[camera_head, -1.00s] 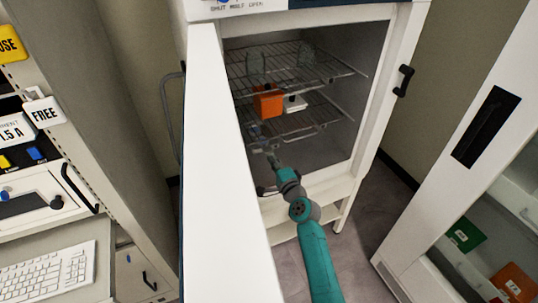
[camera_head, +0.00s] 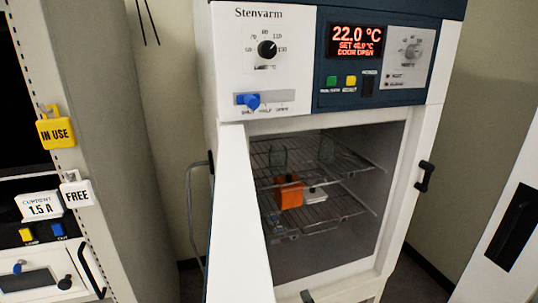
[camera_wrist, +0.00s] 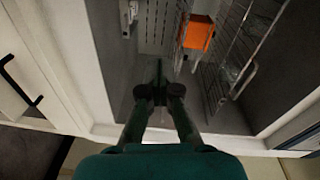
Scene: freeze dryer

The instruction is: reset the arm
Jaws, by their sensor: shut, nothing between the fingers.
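My gripper (camera_wrist: 160,92) shows in the wrist view, with its dark fingers together and nothing held between them. It is in front of the open chamber of the freeze dryer cabinet (camera_head: 225,65), with the wire racks to its right in that view. My arm is not clearly seen in the head view. A small dark piece at the bottom edge there is too cut off to tell.
The white cabinet door (camera_head: 238,210) stands open at the left. An orange block (camera_head: 289,193) and a small white item (camera_head: 315,195) sit on a wire shelf (camera_head: 335,210). The orange block also shows in the wrist view (camera_wrist: 199,32). The display (camera_head: 357,40) reads 22.0 °C, door open.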

